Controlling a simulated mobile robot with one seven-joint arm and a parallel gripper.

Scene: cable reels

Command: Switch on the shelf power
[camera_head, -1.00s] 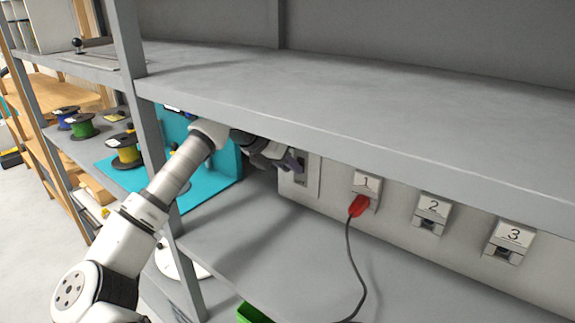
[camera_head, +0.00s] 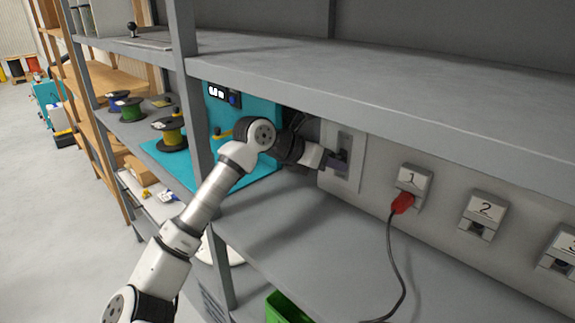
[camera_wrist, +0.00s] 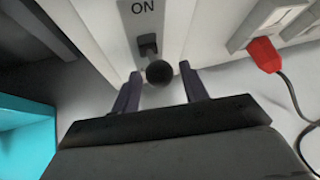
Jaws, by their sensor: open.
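The power switch is a grey plate (camera_head: 357,150) on the panel under the shelf, left of the sockets. In the wrist view its plate (camera_wrist: 143,22) reads "ON" above a dark slot. A lever with a black ball knob (camera_wrist: 159,72) sticks out of the slot toward me. My gripper (camera_head: 338,163) is at the plate and partly covers it. In the wrist view my gripper (camera_wrist: 161,88) is open, one finger on each side of the knob, with gaps between. I cannot tell whether either finger touches it, nor the lever's exact setting.
Socket 1 (camera_head: 414,180) holds a red plug (camera_head: 402,203) whose dark cable hangs over the lower shelf. Sockets 2 (camera_head: 484,208) and 3 are to the right. A teal machine (camera_head: 262,165) stands close left of my wrist. The upper shelf (camera_head: 390,85) overhangs my gripper.

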